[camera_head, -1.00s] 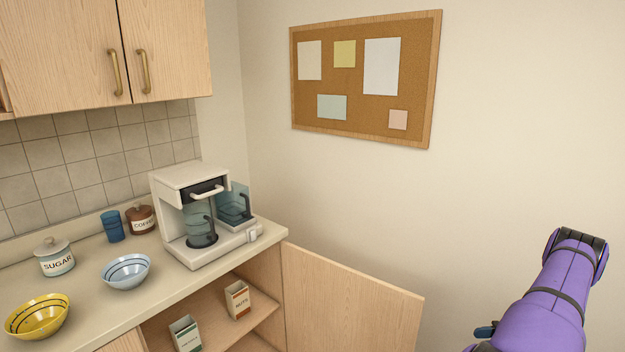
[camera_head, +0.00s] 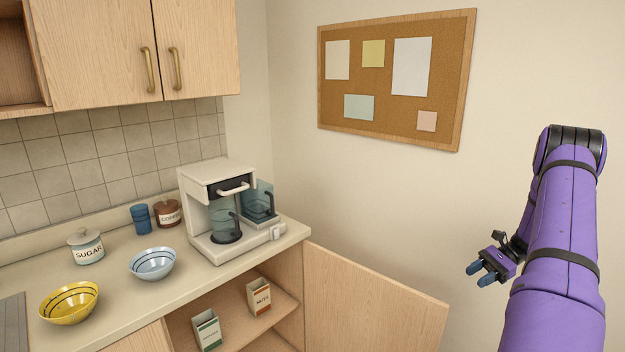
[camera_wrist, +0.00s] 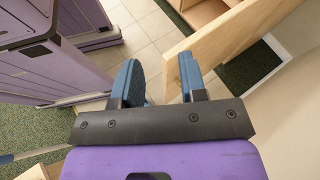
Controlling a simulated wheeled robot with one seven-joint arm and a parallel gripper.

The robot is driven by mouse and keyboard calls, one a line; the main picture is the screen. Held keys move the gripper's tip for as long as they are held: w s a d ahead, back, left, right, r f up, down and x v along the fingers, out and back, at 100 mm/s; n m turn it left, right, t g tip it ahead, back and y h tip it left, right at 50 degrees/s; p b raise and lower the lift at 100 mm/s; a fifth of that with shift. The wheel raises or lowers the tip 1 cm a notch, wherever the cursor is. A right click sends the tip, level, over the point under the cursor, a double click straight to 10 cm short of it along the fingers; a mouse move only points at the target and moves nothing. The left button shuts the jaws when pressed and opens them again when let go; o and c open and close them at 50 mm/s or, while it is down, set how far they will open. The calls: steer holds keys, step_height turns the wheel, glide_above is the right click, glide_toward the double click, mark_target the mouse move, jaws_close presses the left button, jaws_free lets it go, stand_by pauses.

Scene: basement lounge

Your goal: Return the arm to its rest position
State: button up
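My purple arm stands folded at the right of the head view, its elbow raised high against the plain wall. My gripper (camera_head: 481,273) hangs at the arm's left side, with blue-grey fingers pointing down and left. In the wrist view the two fingers of my gripper (camera_wrist: 161,62) are apart, with nothing between them. The gripper is to the right of the open lower cabinet door (camera_head: 375,300) and touches nothing that I can see. The same door shows close beyond the fingers in the wrist view (camera_wrist: 222,35).
The counter (camera_head: 120,283) holds a coffee maker (camera_head: 205,175), a yellow bowl (camera_head: 70,303), a blue bowl (camera_head: 152,263), a sugar jar (camera_head: 86,248), a coffee jar (camera_head: 168,214) and a blue cup (camera_head: 141,219). Boxes stand inside the open cabinet. A corkboard (camera_head: 447,80) hangs on the wall.

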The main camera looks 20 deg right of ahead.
steer(key=w+a+r+n+g+h, duration=0.2)
steer(key=w+a+r+n+h, duration=0.15)
steer(key=a+r, duration=0.9)
steer(key=w+a+r+n+g+h, duration=0.2)
steer(key=a+r+n+h, duration=0.25)
steer(key=a+r, duration=0.8)
steer(key=s+a+r+n+t+h, duration=0.25)
steer(key=s+a+r+n, duration=0.25)
steer(key=s+a+r, duration=0.35)
steer(key=s+a+r+n+t+h, duration=0.2)
steer(key=s+a+n+t, duration=0.2)
steer(key=s+a, duration=0.6)
steer(key=shift+s+a+r+n+h, duration=0.15)
steer(key=shift+s+r+n+h, duration=0.15)
steer(key=shift+s+n, duration=0.35)
